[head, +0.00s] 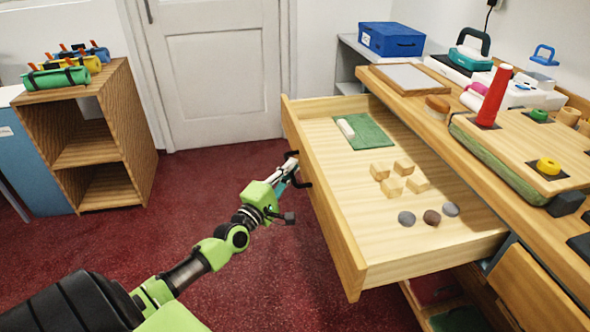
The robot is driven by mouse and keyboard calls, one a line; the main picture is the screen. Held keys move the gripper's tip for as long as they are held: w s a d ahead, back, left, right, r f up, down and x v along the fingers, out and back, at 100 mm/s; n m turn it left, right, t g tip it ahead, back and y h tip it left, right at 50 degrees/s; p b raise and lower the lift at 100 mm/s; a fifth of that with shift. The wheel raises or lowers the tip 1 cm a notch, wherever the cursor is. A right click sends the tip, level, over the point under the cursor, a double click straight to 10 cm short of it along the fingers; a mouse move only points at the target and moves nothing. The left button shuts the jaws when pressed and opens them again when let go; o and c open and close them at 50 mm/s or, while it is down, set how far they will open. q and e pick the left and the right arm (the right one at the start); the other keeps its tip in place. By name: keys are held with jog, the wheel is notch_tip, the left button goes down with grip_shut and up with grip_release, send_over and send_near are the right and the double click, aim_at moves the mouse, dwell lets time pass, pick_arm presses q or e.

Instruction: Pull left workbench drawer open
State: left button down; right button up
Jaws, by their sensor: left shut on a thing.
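The left workbench drawer (355,236) is pulled far out of the workbench (462,112). Its inside shows a green cloth (372,133) with a white piece on it, several wooden blocks (391,187) and a few dark and grey round stones (432,217). My left gripper (291,172) is at the dark handle (303,183) on the drawer's front, shut on it. The fingertips are small and partly hidden against the handle. My right gripper does not show.
A second drawer (532,293) sits at the lower right, its front slightly tilted in view. A wooden shelf unit (132,130) with coloured rolls stands at the left. A white door (222,75) is at the back. The red carpet (215,190) between is clear.

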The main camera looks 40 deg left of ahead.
pick_arm(q)
jog(key=shift+s+a+f, duration=0.1)
jog(key=shift+s+a, duration=0.35)
jog(key=shift+s, duration=0.1)
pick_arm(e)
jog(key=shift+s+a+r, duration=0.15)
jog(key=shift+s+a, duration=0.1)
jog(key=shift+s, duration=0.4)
pick_arm(q)
jog(key=c, duration=2.2)
grip_release()
jog(key=shift+o, duration=0.2)
jog(key=s+d+f, duration=0.1)
jog(key=s, duration=1.1)
jog(key=shift+f, duration=0.25)
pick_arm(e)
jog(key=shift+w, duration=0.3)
pick_arm(q)
jog(key=shift+w, duration=0.1)
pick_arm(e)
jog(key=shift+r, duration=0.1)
